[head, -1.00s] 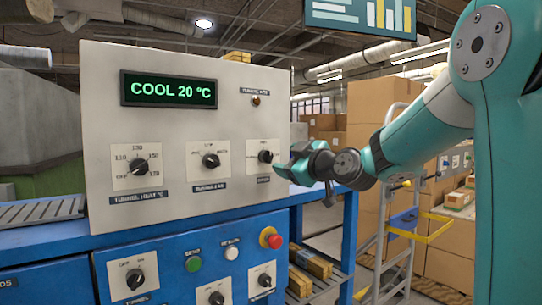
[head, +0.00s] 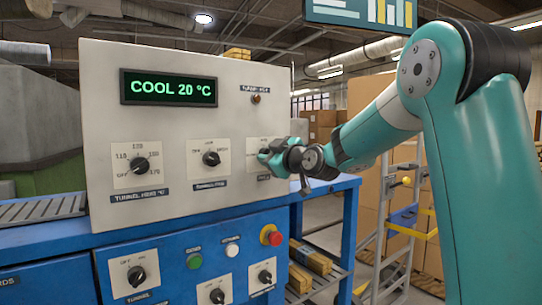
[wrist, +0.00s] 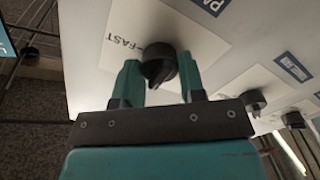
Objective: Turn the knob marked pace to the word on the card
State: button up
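The pace knob (wrist: 158,58) is black and round, on a white dial plate (wrist: 120,40) marked "FAST" in the wrist view. The start of its label (wrist: 212,5), "PA", shows at the top. My gripper (wrist: 160,78) is open, with one teal finger on each side of the knob. I cannot tell whether the fingers touch it. In the head view, my gripper (head: 266,156) is at the right side of the upper panel and hides this knob. I cannot make out a card with a word.
The pale upper panel (head: 105,75) has a green display (head: 170,88) reading "COOL 20 °C" and two other knobs (head: 138,165), (head: 211,158). A blue lower panel (head: 175,250) has more knobs, buttons and a red emergency stop (head: 271,236).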

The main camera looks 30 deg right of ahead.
jog(key=shift+d, duration=0.15)
jog(key=shift+c, duration=0.3)
jog(key=shift+m, duration=0.4)
jog(key=m, duration=0.2)
jog(key=shift+m, duration=0.4)
jog(key=m, duration=0.5)
jog(key=m+p, duration=0.1)
jog(key=m, duration=0.4)
jog(key=shift+r+m+p, duration=0.1)
jog(key=shift+m+p, duration=0.2)
jog(key=shift+m, duration=0.1)
jog(key=shift+m+p, duration=0.7)
jog(key=shift+m, duration=1.1)
